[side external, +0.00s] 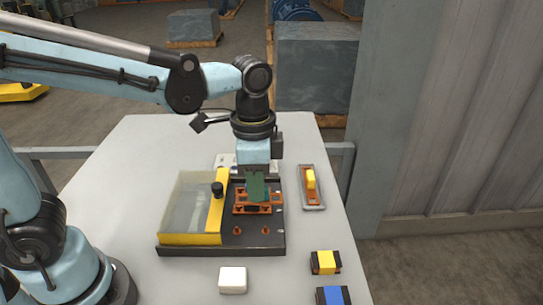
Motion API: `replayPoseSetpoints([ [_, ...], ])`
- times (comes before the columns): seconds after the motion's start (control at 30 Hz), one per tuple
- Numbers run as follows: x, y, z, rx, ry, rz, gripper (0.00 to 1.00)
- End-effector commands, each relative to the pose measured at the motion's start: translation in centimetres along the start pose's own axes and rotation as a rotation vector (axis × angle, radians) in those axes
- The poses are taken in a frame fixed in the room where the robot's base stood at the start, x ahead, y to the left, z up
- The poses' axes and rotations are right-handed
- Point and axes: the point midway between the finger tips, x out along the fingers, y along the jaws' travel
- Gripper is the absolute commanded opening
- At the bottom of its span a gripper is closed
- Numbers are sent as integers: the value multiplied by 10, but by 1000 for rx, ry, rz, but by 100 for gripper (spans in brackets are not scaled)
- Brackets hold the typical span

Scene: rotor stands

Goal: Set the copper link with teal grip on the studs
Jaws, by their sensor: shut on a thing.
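My gripper (256,178) points down over the black base plate (215,250) in the side external view. It is shut on the teal grip (258,188) of the copper link (243,209). The link lies crosswise under the gripper, over the rear part of the plate. I cannot tell whether it touches the plate or any studs beneath it. Two copper-coloured studs (237,231) stand bare on the plate in front of the link. The fingertips are partly hidden by the grip.
A clear cover with a yellow frame (190,239) and black knob (217,189) sits left of the link. A grey tray (314,202) with a yellow-gripped part stands at right. A white block (232,280), a yellow-black block (325,262) and a blue-black block (333,296) lie in front.

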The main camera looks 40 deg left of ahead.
Motion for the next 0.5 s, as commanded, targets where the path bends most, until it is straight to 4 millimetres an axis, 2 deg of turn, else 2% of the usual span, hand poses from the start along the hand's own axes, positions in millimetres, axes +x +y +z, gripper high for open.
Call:
replayPoseSetpoints([
  [0.03, 0, -5, 9, -4, 0, 0, 0],
  [0.13, 1, -9, 18, -1, 0, 0, 0],
  [0.5, 24, -10, 19, 2, 0, 0, 0],
])
